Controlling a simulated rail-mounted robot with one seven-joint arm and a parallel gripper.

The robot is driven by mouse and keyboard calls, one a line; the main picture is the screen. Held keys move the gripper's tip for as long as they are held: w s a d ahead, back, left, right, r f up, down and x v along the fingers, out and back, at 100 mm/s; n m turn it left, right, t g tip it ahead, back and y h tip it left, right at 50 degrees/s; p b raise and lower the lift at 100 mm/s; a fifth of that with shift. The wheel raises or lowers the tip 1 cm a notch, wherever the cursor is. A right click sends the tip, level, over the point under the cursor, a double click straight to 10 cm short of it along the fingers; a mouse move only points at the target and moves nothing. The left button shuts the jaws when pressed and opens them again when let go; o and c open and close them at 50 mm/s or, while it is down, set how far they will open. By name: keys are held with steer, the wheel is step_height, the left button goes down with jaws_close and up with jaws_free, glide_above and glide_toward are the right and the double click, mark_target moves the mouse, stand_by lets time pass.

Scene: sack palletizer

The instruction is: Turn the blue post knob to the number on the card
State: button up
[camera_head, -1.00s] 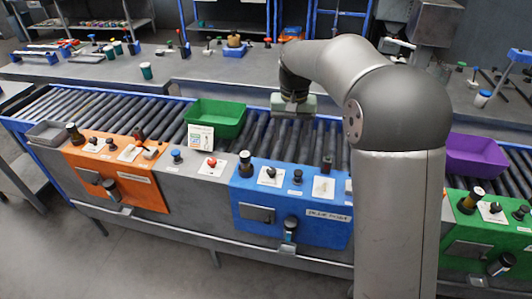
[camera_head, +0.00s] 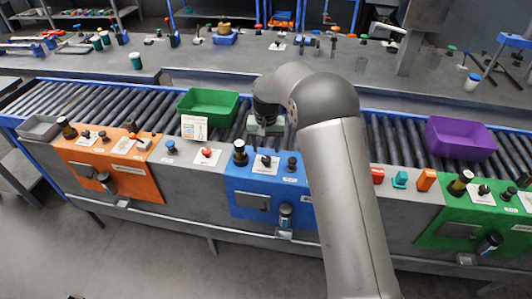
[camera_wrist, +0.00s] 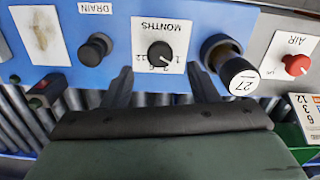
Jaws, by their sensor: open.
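The blue post (camera_head: 245,180) carries a black knob (camera_head: 266,160) on a white dial plate; in the wrist view the knob (camera_wrist: 160,53) has a white pointer mark, and the plate (camera_wrist: 160,36) reads MONTHS, upside down, with small numbers around it. The pointer appears directed toward the picture's lower right. A white card (camera_head: 194,127) stands by the green bin; its printing is too small here, and the wrist view shows only part of a card (camera_wrist: 305,115) with several numbers. My gripper (camera_wrist: 162,80) is open and empty, its fingertips apart on either side just below the knob in the picture.
A black bottle-like handle with a 27 tag (camera_wrist: 235,72) stands close to the right finger. A DRAIN knob (camera_wrist: 95,47) is to the left, a red AIR knob (camera_wrist: 296,64) to the right. The roller conveyor (camera_head: 90,98) lies behind the panels with a green bin (camera_head: 208,104).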

mark_target(266, 158)
steer(key=shift+f, duration=2.15)
steer(key=c, duration=1)
steer(key=m+b, duration=0.1)
steer(key=m, duration=0.2)
steer(key=shift+m, duration=0.4)
steer(key=shift+m+b, duration=0.55)
steer(key=shift+m, duration=1.35)
